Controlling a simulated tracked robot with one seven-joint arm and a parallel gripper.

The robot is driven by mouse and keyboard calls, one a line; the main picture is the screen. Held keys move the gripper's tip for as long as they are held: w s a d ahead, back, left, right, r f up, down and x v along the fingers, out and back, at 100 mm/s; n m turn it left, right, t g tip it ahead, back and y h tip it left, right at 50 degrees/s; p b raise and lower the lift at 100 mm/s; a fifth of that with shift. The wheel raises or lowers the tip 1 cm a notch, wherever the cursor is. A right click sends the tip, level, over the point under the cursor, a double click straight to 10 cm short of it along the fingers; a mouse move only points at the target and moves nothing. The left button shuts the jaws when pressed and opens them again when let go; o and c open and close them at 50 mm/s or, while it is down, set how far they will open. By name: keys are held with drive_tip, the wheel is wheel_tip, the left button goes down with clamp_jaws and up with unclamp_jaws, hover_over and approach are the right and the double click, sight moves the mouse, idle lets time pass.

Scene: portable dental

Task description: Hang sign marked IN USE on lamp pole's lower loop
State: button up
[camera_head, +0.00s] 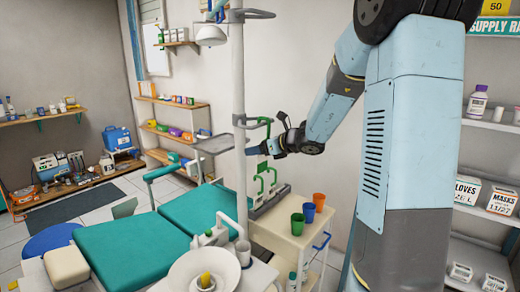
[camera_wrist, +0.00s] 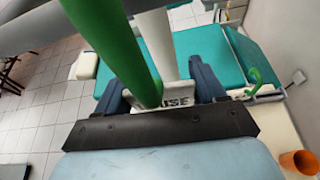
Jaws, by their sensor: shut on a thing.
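The white sign (camera_wrist: 178,101) is between my gripper's (camera_wrist: 164,86) dark blue fingers in the wrist view. A thick green bar (camera_wrist: 118,42) rises from beside the sign toward the camera. The pale lamp pole (camera_head: 239,90) stands upright in the head view. My gripper (camera_head: 261,149) is just right of it, shut on the sign, which is hard to make out there. A dark loop-like bracket (camera_head: 257,122) juts from the pole above my gripper, with green beside it. Whether sign and bracket touch is unclear.
A grey tray (camera_head: 214,143) sits left of the pole. The teal dental chair (camera_head: 130,250) lies below. A white cart (camera_head: 300,235) with several cups stands below my gripper. Green hooks (camera_head: 270,178) rise near the cart's back edge. Supply shelves (camera_head: 490,125) are at the right.

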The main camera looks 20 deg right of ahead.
drive_tip(key=o, duration=1.4)
drive_tip(key=v, duration=1.4)
drive_tip(key=s+a+n+g+h, duration=0.2)
drive_tip(key=s+a+n+g, duration=0.4)
drive_tip(key=s+a+n, duration=0.7)
drive_tip(key=s+d+n+h, duration=0.2)
drive_tip(key=s+n+h, duration=0.1)
drive_tip(key=s+n, duration=0.4)
drive_tip(key=s+d+r+n+t+h, duration=0.1)
drive_tip(key=s+d+n+h, duration=0.2)
drive_tip(key=s+n, duration=0.4)
drive_tip(key=shift+d+n, duration=0.25)
drive_tip(key=shift+n, duration=0.95)
